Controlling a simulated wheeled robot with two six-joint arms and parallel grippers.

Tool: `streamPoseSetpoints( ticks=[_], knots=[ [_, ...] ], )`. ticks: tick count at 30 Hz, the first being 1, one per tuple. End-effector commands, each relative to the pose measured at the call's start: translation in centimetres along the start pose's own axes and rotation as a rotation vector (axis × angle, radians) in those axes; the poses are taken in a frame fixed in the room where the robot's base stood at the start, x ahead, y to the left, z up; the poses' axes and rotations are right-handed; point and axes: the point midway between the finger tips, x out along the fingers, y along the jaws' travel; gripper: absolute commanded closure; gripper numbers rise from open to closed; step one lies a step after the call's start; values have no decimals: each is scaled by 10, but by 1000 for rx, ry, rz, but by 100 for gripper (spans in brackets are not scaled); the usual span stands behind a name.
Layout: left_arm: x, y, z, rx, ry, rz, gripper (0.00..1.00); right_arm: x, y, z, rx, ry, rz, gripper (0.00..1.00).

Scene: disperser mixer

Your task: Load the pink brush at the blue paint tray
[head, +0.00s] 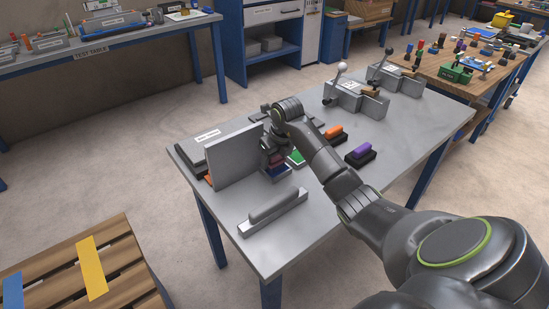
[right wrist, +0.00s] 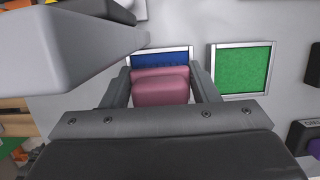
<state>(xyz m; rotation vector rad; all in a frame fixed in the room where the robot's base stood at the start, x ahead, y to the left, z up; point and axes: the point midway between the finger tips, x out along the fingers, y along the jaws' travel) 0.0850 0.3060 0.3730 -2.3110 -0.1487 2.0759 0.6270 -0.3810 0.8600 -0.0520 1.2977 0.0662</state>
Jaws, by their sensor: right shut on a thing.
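My right gripper (head: 273,152) is shut on the pink brush (head: 277,160), low over the near-left part of the grey table. In the right wrist view the pink brush (right wrist: 160,90) sits between the two fingers. The blue paint tray (head: 278,173) is just below the brush. In the right wrist view the blue tray (right wrist: 160,58) shows beyond the brush, which hides part of it. I cannot tell whether the brush touches the paint. My left gripper is not in view.
A green tray (right wrist: 241,70) lies right of the blue one. An upright grey panel (head: 234,158) stands close left of the gripper. A grey bar (head: 274,212) lies in front. Lever devices (head: 356,101) stand farther back.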

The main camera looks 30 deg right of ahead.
Motion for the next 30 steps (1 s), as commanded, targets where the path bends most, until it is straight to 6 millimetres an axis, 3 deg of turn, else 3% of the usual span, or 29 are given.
streamPoseSetpoints(
  ticks=[14,30],
  knots=[
    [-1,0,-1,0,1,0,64,0,0,-1,1,4,2,64],
    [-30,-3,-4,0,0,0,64,-41,0,12,0,0,1,64]
  ],
)
